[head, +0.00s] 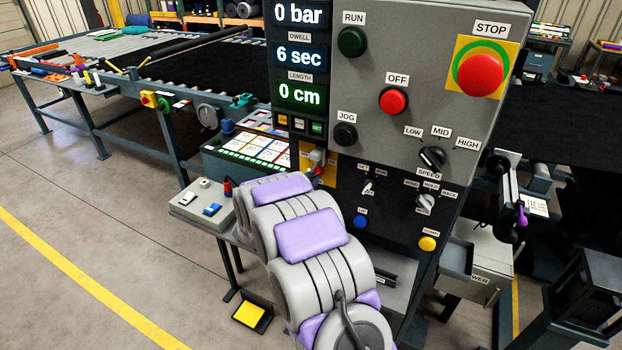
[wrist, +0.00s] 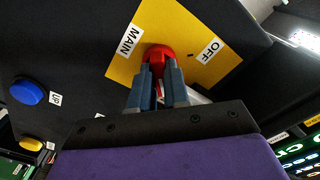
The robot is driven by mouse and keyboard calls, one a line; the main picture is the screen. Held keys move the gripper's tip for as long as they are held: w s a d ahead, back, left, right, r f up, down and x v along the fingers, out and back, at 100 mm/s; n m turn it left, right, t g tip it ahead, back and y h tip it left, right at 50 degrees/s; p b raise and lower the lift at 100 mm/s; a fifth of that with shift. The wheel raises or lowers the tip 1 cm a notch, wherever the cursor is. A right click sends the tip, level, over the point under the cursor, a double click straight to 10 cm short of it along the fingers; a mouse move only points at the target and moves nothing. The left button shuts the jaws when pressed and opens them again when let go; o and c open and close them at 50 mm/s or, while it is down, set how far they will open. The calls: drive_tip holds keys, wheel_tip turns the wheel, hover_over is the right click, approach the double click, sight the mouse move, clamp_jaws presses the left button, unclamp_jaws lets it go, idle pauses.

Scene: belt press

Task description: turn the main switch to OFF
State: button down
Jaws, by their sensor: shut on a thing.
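The main switch is a red handle (wrist: 159,52) on a yellow plate (wrist: 190,28) with the labels MAIN (wrist: 129,40) and OFF (wrist: 208,50), seen in the wrist view. My gripper (wrist: 160,80) is shut on the red handle, one grey-blue finger on each side. The fingers hide the lower part of the handle, so its exact angle is hard to read. In the head view part of the yellow plate (head: 330,176) shows beside the panel edge, and my arm hides most of the switch.
The control panel above holds a red STOP button (head: 480,74), a red OFF button (head: 393,101) and a speed knob (head: 431,158). A blue button (wrist: 26,91) is near the gripper in the wrist view. A small control box (head: 203,205) stands left of my arm.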

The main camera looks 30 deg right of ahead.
drive_tip(key=shift+s+f+n+p, duration=0.15)
drive_tip(key=shift+n+p, duration=0.15)
drive_tip(key=shift+p, duration=0.3)
drive_tip(key=n+p, duration=0.3)
drive_tip(key=p, duration=0.2)
drive_tip(key=shift+a+n, duration=0.1)
drive_tip(key=shift+n, duration=0.3)
drive_tip(key=n+p, duration=0.4)
drive_tip(key=p, duration=0.1)
drive_tip(key=shift+n+p, duration=0.3)
drive_tip(key=shift+p, duration=0.05)
drive_tip(key=shift+a+n+p, duration=0.1)
drive_tip(key=shift+n+p, duration=3.55)
drive_tip(key=shift+n, duration=0.85)
drive_tip(key=shift+w, duration=0.2)
drive_tip(key=c, duration=1.1)
unclamp_jaws()
drive_tip(key=shift+w+a, duration=0.1)
